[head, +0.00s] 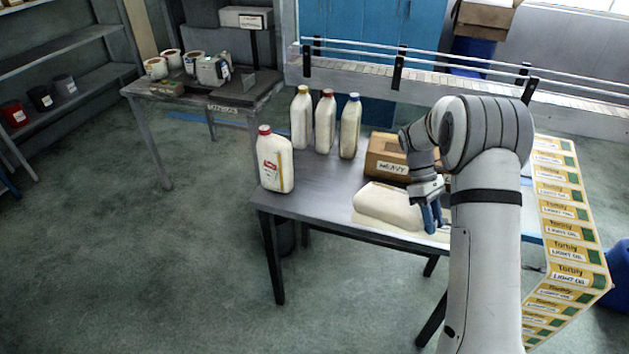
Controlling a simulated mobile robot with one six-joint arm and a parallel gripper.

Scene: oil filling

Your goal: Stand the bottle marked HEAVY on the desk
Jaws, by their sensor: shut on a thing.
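A white bottle (385,206) lies on its side near the desk's front edge, over a pale patch. No marking is readable on it, and its cap end is hidden. My gripper (432,217), with blue fingers, is shut at the bottle's right end; the grip itself is partly hidden. The grey desk (325,180) also bears a wooden box (388,155) with a label reading HEAVY. An upright white bottle with a red cap (274,163) and a red-and-white label stands at the desk's left corner.
Three upright white bottles, with yellow (301,118), red (325,122) and blue (349,127) caps, stand at the back. The desk is clear between the front-left bottle and the lying one.

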